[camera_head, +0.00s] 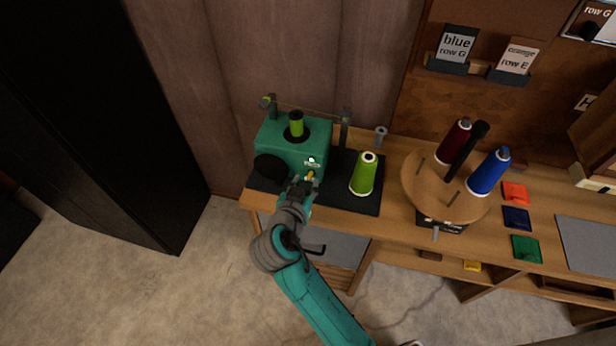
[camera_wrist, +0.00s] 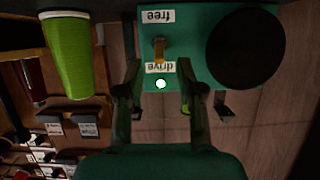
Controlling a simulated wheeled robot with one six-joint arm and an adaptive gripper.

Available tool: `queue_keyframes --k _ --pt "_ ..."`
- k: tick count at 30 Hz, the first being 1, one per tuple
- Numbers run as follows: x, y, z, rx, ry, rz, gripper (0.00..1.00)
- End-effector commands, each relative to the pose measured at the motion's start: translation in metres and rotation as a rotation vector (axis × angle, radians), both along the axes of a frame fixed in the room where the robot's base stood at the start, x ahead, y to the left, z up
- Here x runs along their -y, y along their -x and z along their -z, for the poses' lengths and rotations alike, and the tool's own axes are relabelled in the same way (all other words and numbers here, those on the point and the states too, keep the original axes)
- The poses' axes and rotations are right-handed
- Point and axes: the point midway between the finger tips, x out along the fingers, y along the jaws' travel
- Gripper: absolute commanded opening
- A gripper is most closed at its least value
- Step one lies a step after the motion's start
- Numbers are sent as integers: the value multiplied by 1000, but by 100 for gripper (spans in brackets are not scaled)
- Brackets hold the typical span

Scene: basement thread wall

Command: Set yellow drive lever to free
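The yellow lever (camera_head: 310,175) sits on the front of a teal winding machine (camera_head: 283,150). In the wrist view, which shows the labels upside down, the lever (camera_wrist: 159,50) lies between the "free" label (camera_wrist: 158,17) and the "drive" label (camera_wrist: 160,68), its yellow end close to "drive". My gripper (camera_head: 304,184) is right at the machine's front, by the lever. In the wrist view my gripper (camera_wrist: 160,76) is open, one finger on each side of the lever's line, with nothing held. I cannot tell whether a finger touches the lever.
A green thread cone (camera_head: 363,174) stands just right of the machine on a black mat (camera_head: 342,196). A black round knob (camera_head: 270,168) is at the machine's left. A round wooden stand (camera_head: 427,193) holds dark red and blue cones. Floor is clear in front.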

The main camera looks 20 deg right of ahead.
Motion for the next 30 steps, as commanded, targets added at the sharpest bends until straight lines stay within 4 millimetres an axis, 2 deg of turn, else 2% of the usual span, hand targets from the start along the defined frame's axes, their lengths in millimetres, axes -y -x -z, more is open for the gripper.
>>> queue_keyframes --k 7,19,20,24,30 --pt "17 -22 11 0 0 1 38" --pt "20 -27 14 0 0 -1 38" --pt "20 -27 14 0 0 -1 32" --pt "20 -27 14 0 0 -1 0" --pt "20 -27 14 1 0 -1 0"
